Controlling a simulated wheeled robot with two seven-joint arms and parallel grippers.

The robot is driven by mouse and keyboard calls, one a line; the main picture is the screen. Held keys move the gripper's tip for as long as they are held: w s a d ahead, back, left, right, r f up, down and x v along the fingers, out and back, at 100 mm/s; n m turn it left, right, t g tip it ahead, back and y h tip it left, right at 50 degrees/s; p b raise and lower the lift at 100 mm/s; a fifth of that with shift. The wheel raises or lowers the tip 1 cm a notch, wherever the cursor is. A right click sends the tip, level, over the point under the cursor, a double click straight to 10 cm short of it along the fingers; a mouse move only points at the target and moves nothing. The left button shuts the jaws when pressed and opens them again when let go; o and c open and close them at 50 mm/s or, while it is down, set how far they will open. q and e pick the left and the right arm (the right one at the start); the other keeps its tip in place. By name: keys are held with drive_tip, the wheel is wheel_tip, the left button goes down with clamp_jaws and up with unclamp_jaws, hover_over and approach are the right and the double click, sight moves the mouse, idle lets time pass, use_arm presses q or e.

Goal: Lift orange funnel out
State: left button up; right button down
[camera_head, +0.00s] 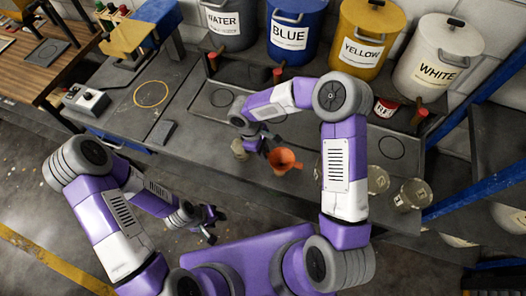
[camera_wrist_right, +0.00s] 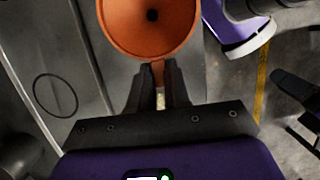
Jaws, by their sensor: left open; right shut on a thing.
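The orange funnel (camera_head: 284,164) is over the front part of the grey bench, mouth facing up. My right gripper (camera_head: 267,150) is at its left side. In the right wrist view the funnel (camera_wrist_right: 122,30) is at the top, with its dark hole visible, and my right gripper (camera_wrist_right: 158,72) is shut on the small tab at its rim. The funnel's spout and whatever lies under it are hidden, so I cannot tell its height. My left gripper (camera_head: 209,222) is open and empty, in front of the bench, apart from the funnel.
A small container (camera_head: 239,149) stands just left of my right gripper. Clear beakers (camera_head: 412,195) stand on the bench at the right. Buckets labelled WATER (camera_head: 224,22), BLUE (camera_head: 290,38), YELLOW (camera_head: 362,50) and WHITE (camera_head: 436,72) line the back. A control box (camera_head: 87,99) is at left.

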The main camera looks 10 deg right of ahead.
drive_tip(key=shift+r+p, duration=1.15)
drive_tip(key=shift+r, duration=1)
drive_tip(key=shift+r, duration=0.1)
drive_tip(key=shift+r, duration=0.4)
